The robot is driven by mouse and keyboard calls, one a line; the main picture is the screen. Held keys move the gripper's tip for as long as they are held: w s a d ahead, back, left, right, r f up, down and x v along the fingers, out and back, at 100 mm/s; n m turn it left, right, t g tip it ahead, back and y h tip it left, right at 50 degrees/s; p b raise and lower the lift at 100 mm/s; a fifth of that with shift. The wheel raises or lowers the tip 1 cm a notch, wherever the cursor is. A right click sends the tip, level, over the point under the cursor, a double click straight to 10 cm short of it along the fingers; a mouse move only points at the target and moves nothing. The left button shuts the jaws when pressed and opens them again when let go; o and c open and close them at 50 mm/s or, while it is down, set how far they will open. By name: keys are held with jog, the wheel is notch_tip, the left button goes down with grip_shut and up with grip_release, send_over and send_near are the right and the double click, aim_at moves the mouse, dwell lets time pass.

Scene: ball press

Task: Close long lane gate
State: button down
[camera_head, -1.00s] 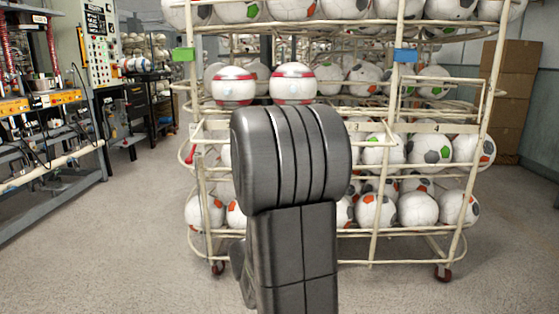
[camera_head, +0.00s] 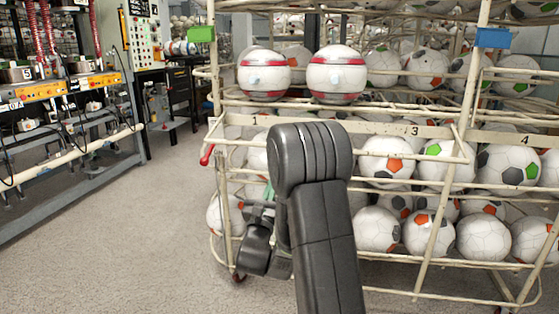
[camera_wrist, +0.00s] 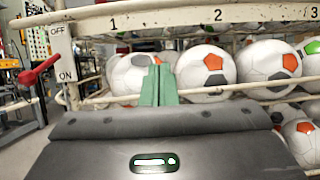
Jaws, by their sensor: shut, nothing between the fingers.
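A cream wire ball rack fills the right of the head view, with a numbered cream bar (camera_head: 390,129) across its front. A red-handled lever (camera_head: 207,155) is at the rack's left end. In the wrist view the lever (camera_wrist: 40,70) sticks out left and slightly down from a plate (camera_wrist: 62,50) marked OFF above and ON below. Which part is the long lane gate, I cannot tell. My gripper (camera_wrist: 158,84) has its green fingers together and empty, below the numbered bar and right of the lever, before white balls. In the head view my arm partly hides it.
Two red-striped balls (camera_head: 264,75) (camera_head: 337,74) sit on the upper rail. Soccer balls (camera_head: 387,159) fill the lower lanes. Green (camera_head: 201,34) and blue (camera_head: 492,38) tags mark the rack posts. A workbench (camera_head: 70,125) stands left; the floor between (camera_head: 150,220) is clear.

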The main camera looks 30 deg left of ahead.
jog(key=w+a+r+b, duration=0.1)
jog(key=w+r+b, duration=0.1)
jog(key=w+r, duration=0.3)
jog(key=shift+w+r, duration=0.2)
jog(key=shift+r, duration=0.7)
jog(key=shift+a, duration=0.1)
